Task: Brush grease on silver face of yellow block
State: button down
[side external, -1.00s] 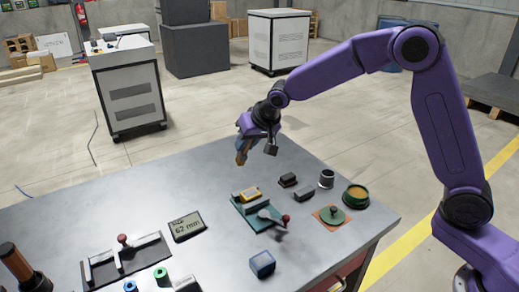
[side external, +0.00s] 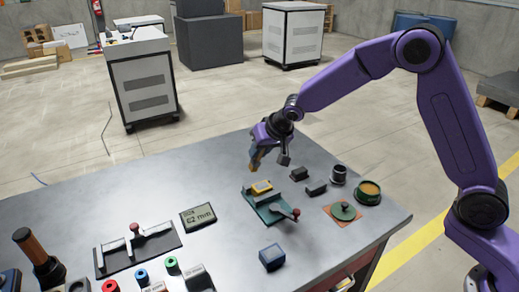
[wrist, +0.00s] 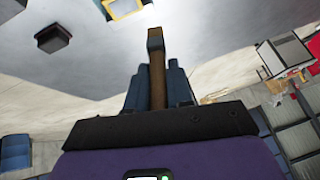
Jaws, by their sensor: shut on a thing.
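The yellow block (side external: 262,187) sits in a green clamp fixture (side external: 262,209) on the grey table. In the wrist view the block (wrist: 121,10) is cut off by the top edge; a silver-grey face framed in yellow shows. My gripper (side external: 257,156) is shut on a brush with a brown handle (wrist: 157,82). The brush's dark tip (wrist: 155,38) points toward the block and appears apart from it, above the fixture. Whether grease is on the tip or the silver face is too small to tell. A green tin (side external: 367,192) with tan contents, perhaps the grease, stands open at the right.
A green lid (side external: 343,211) lies on an orange mat near the tin. Dark blocks (side external: 316,188) and a dark cup (side external: 338,174) stand between fixture and tin. A blue block (side external: 271,257), a display (side external: 198,215) and a clamp rack (side external: 138,249) lie nearer the front. The table's back left is clear.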

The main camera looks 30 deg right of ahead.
jog(key=shift+r+n+g+y, duration=0.15)
jog(key=shift+n+g+y, duration=0.45)
jog(key=shift+n, duration=0.85)
jog(key=shift+r+n+g+y, duration=0.15)
jog(key=shift+n+g+y, duration=0.25)
jog(key=shift+n+y, duration=0.75)
jog(key=shift+r+n+g+y, duration=0.15)
jog(key=shift+n+g+y, duration=0.3)
jog(key=shift+n, duration=1.35)
jog(key=shift+f, duration=3.1)
jog(key=shift+d+f, duration=0.6)
jog(key=shift+f, duration=0.3)
jog(key=shift+d, duration=2.3)
jog(key=shift+a, duration=2.9)
jog(key=shift+a+r, duration=0.1)
jog(key=shift+r, duration=4.05)
